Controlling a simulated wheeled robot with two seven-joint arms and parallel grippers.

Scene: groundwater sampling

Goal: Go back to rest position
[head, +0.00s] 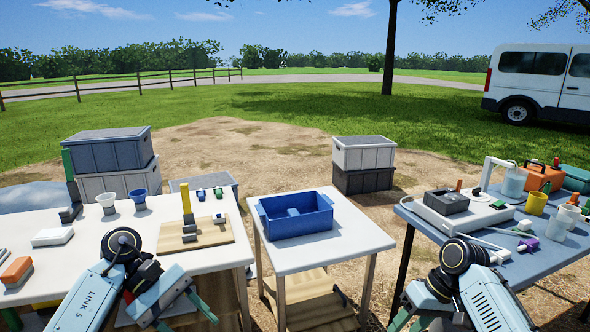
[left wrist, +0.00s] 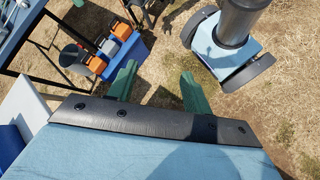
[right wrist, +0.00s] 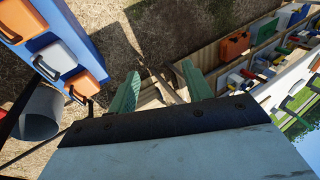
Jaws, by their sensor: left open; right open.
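My left gripper (head: 182,314) hangs low at the front edge of the white left table (head: 110,262), with its arm coming in from the left. In the left wrist view its two green fingers (left wrist: 157,88) are spread, with only dry ground between them. My right gripper (head: 408,320) is low in front of the blue-grey right table (head: 480,262), partly cut off by the picture's bottom edge. In the right wrist view its green fingers (right wrist: 160,88) are apart with nothing held between them.
A blue bin (head: 296,214) stands on the small white middle table (head: 335,245). A wooden board (head: 215,234) lies on the left table. Jugs, cups and a grey box (head: 446,202) crowd the right table. Gaps of bare ground separate the tables.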

